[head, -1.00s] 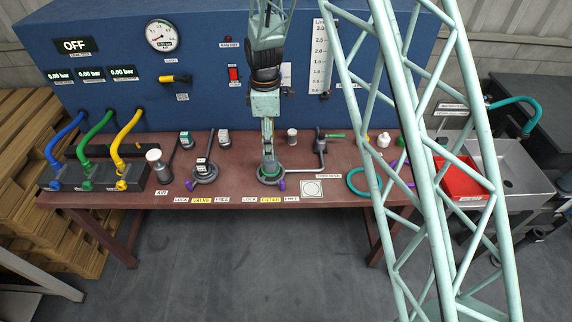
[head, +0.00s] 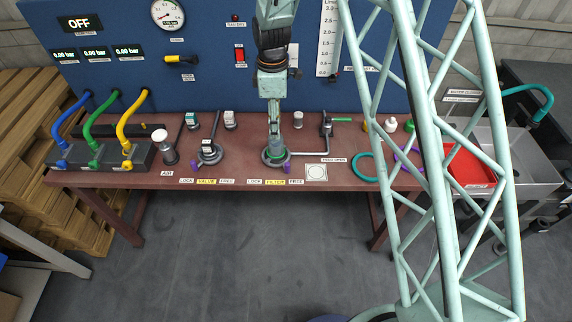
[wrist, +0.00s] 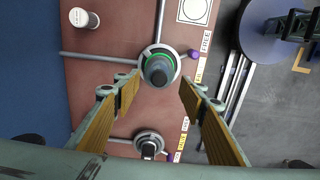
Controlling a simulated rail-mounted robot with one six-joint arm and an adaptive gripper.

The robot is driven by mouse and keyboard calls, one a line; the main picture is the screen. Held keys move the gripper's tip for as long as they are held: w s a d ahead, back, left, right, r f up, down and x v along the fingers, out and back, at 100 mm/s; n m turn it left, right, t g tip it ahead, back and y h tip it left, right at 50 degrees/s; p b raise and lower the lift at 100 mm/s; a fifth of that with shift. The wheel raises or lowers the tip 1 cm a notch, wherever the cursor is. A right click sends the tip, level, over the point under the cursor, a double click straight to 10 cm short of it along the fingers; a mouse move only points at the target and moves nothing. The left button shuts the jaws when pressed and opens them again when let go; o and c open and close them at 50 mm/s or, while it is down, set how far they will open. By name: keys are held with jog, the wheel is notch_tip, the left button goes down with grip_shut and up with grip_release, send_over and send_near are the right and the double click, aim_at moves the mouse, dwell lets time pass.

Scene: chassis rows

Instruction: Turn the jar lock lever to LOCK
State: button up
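The filter's round grey holder (head: 264,161) stands at the middle of the bench front, between the LOCK and FREE labels. A dark jar with a green ring (wrist: 158,70) stands upright in it, seen from above in the wrist view. The lever's purple knob (head: 287,167) sticks out on the FREE side; it also shows in the wrist view (wrist: 194,54). My gripper (wrist: 160,84) is open above the holder, pointing down, with its fingers apart on either side of the jar in the picture. No contact with the lever shows.
The valve holder (head: 210,156) stands to the left, with its purple knob (head: 194,167) towards LOCK. A cranked bar (head: 325,135) stands on the right behind a white square pad (head: 316,172). Hose blocks (head: 128,156) fill the left end.

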aim_at(287, 163)
jog(key=shift+s+d, duration=0.2)
jog(key=shift+s, duration=0.05)
jog(key=shift+c, duration=1.2)
jog(key=shift+m, duration=0.6)
jog(key=s+d+b, duration=0.1)
jog(key=s, duration=0.1)
jog(key=s+d+b, duration=0.1)
jog(key=s+b, duration=0.1)
jog(key=s+d+r+b, duration=0.1)
jog(key=s, duration=0.2)
jog(key=shift+s+d, duration=0.1)
jog(key=shift+d, duration=0.2)
jog(key=shift+c, duration=0.5)
jog(key=shift+f, duration=0.2)
jog(key=shift+f+b, duration=0.65)
jog(key=shift+f, duration=6.1)
grip_shut()
